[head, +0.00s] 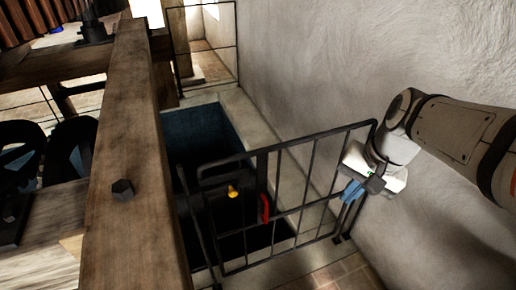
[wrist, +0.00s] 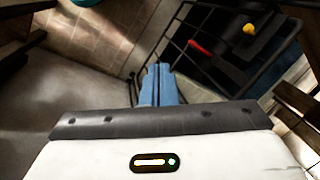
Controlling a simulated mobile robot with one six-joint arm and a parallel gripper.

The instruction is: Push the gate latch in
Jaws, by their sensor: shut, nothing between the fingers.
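A dark metal barred gate (head: 300,185) stands across a walkway beside the wall. A red handle-like piece (head: 265,208) is on its middle upright, and a yellow knob (head: 233,192) is on a dark plate to its left. I cannot tell which of them is the latch. In the wrist view the red piece (wrist: 200,47) and the yellow knob (wrist: 249,29) show at upper right, beyond the fingers. My gripper (head: 351,193) has blue fingers, shut and empty, near the gate's right end. The fingers (wrist: 160,84) are apart from both coloured pieces; contact with the bars cannot be told.
A pale rough wall (head: 320,60) runs along the right, close to my arm. A thick wooden beam (head: 133,170) with a bolt stands at left. A dark blue-walled pit (head: 208,132) opens behind the gate. Brown floor tiles (head: 335,275) show at the front.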

